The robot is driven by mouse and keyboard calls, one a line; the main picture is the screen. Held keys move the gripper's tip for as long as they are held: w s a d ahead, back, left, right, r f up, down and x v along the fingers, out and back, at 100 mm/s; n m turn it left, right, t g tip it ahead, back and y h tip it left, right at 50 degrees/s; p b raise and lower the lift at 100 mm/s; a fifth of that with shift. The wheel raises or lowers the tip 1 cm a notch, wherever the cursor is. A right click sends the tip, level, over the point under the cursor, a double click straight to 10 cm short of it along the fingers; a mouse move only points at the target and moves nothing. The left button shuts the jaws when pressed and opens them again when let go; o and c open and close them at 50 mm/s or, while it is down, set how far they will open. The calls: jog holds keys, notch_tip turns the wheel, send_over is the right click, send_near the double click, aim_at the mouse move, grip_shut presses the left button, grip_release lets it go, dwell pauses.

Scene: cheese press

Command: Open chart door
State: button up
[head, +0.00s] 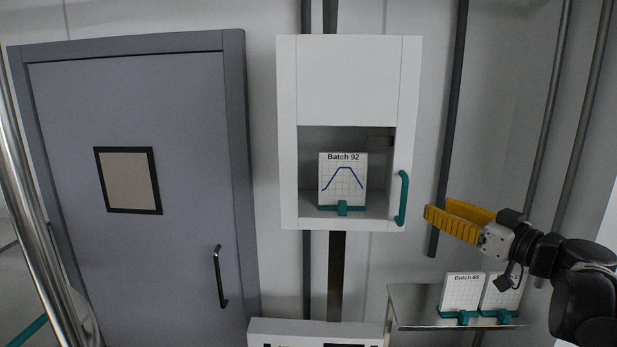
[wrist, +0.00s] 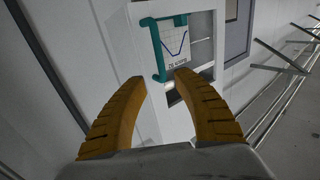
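The chart door is the white front of a wall cabinet (head: 286,130), with a window in its lower half, and it looks shut. A green upright handle (head: 402,198) is on its right edge; it also shows in the wrist view (wrist: 156,50), beyond my fingertips. Through the window a chart card reading "Batch 92" (head: 343,178) stands upright in a green holder. My gripper (head: 437,210) is just right of the handle, with its yellow fingers spread apart and empty. In the wrist view my gripper (wrist: 160,77) points toward the handle's lower end, apparently not touching it.
A metal shelf (head: 410,305) at the lower right holds cards in green holders, below my gripper. A dark vertical pipe (head: 450,120) runs right of the cabinet. A grey door (head: 185,110) with a black handle (head: 219,277) is at the left. A white box (head: 290,328) is below the cabinet.

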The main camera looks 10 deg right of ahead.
aim_at(406, 196)
jog(key=p+x, duration=0.1)
jog(key=x, duration=0.9)
jog(key=shift+w+a+f+p, duration=0.15)
jog(key=shift+w+p, duration=0.05)
jog(key=shift+p, duration=0.15)
grip_shut()
